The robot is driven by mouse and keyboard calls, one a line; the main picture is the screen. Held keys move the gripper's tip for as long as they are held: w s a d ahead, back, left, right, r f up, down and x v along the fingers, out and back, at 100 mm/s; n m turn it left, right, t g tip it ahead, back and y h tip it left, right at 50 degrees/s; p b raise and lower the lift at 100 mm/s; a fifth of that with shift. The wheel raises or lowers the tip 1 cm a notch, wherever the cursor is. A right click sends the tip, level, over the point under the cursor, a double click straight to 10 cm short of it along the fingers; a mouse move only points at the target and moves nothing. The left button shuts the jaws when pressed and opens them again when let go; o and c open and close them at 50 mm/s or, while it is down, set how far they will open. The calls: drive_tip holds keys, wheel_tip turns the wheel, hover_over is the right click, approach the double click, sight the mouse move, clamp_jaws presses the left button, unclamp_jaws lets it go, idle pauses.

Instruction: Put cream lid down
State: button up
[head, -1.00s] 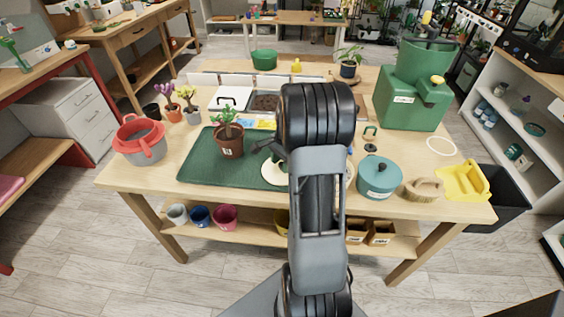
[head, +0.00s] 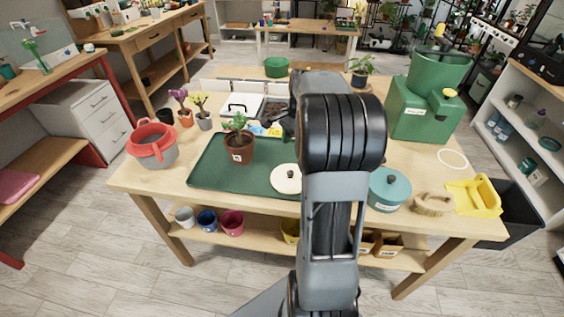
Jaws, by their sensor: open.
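The cream lid (head: 286,179) is a round disc with a dark knob on top. It lies knob up at the right part of the dark green mat (head: 215,178) on the table. My arm hides the area just to its right. My gripper (head: 287,128) shows only in part at the left of my arm, beyond the lid and apart from it. It is open, with nothing seen in it.
A potted plant (head: 238,145) stands on the mat left of the lid. A teal lidded pot (head: 388,190), a brush (head: 433,204) and a yellow dustpan (head: 474,197) are on the right. A red-and-grey pot (head: 153,147) stands at the left.

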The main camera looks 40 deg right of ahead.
drive_tip(key=s+a+n+t, duration=0.1)
drive_tip(key=s+a+n, duration=0.3)
drive_tip(key=a, duration=0.3)
drive_tip(key=s+a+n+t+h, duration=0.1)
drive_tip(key=s+a+n, duration=0.3)
drive_tip(key=a+n, duration=0.3)
drive_tip(key=s+a+n+t, duration=0.1)
drive_tip(key=s+a+n, duration=0.3)
drive_tip(key=a+n, duration=0.2)
drive_tip(key=shift+s+a, duration=0.15)
drive_tip(key=shift+a, duration=0.75)
wheel_tip(320, 180, up, 3)
drive_tip(key=p, duration=0.2)
drive_tip(key=shift+r+t+h+p, duration=0.1)
drive_tip(key=shift+t+h+p, duration=0.2)
drive_tip(key=shift+c, duration=0.7)
